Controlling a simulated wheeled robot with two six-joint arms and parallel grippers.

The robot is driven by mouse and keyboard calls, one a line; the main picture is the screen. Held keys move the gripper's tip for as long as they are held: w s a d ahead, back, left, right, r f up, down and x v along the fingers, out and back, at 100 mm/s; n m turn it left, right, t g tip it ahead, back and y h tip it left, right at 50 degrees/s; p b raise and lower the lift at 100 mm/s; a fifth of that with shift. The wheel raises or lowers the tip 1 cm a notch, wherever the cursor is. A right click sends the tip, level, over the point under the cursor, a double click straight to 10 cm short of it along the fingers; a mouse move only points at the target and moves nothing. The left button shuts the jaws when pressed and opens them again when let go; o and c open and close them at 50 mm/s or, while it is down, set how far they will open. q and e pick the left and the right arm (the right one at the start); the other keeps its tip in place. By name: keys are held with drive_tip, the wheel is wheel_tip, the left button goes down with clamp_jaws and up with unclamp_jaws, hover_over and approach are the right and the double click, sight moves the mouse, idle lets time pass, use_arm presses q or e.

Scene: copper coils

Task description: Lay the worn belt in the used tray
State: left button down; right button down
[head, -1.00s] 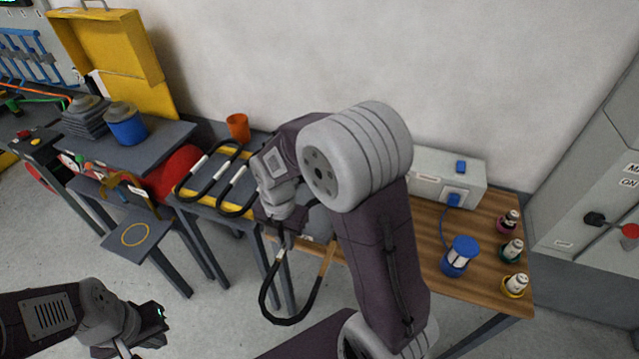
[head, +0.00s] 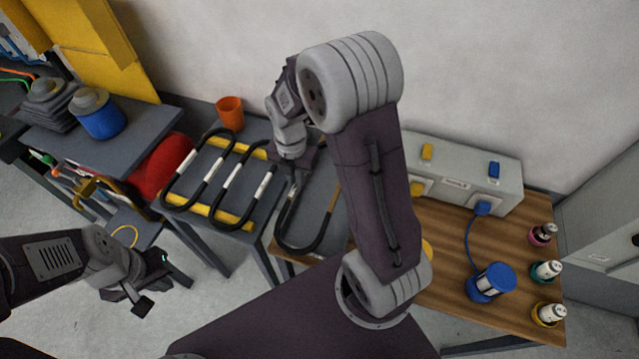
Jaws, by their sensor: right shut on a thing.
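My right gripper (head: 292,172) is shut on the far part of a black belt loop (head: 293,247). The loop's near end reaches down over a grey flat surface (head: 318,190) at the left end of the wooden bench. This looks like the used tray, but my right arm hides much of it. I cannot tell whether the loop touches it. Two similar loops with white tags, one at the left (head: 182,170) and one beside it (head: 240,190), lie on a grey stand with yellow strips. My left gripper (head: 155,282) is open and empty, low at the left.
An orange cup (head: 230,113) stands behind the loops. On the wooden bench (head: 450,240) are a grey box (head: 460,175), a blue-capped lamp-like item (head: 490,283) and several small coloured posts. A blue canister (head: 98,115) stands on the left table.

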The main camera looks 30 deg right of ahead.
drive_tip(key=w+d+f, duration=0.1)
drive_tip(key=d+f, duration=0.1)
drive_tip(key=f, duration=0.1)
drive_tip(key=w+d+f, duration=0.1)
drive_tip(key=d+f, duration=0.1)
drive_tip(key=f, duration=0.1)
drive_tip(key=w+d+f, duration=0.1)
drive_tip(key=d+f, duration=0.2)
drive_tip(key=shift+w, duration=0.3)
drive_tip(key=shift+r, duration=0.1)
drive_tip(key=shift+s, duration=0.15)
drive_tip(key=shift+a, duration=0.1)
drive_tip(key=shift+f, duration=0.6)
drive_tip(key=c, duration=1.5)
unclamp_jaws()
drive_tip(key=shift+r, duration=0.1)
